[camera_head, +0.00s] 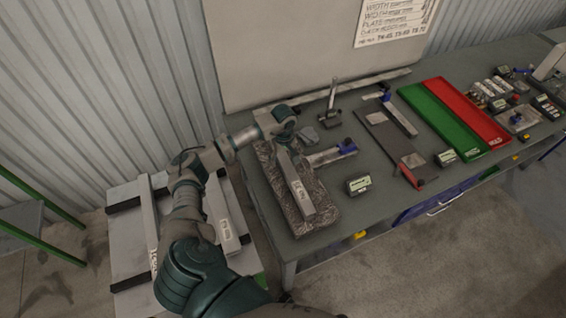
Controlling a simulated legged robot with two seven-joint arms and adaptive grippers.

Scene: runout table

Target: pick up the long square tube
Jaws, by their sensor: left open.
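A long, light grey square tube (298,188) with a white label lies on a dark, crinkled mat (270,190) at the left end of the bench. My left arm reaches in from the lower left. My left gripper (284,138) is at the far end of this tube and hides that end. It is open; whether its fingers touch the tube cannot be told. More long grey bars, one of them labelled (228,226), lie on a rack at the lower left, partly behind my arm. My right gripper is not in view.
A blue-and-grey clamp (332,154) lies just right of the mat. A small display box (359,184), a dark plate (388,138), and green (440,118) and red (466,108) trays are farther right. A panel stands behind the bench (330,205).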

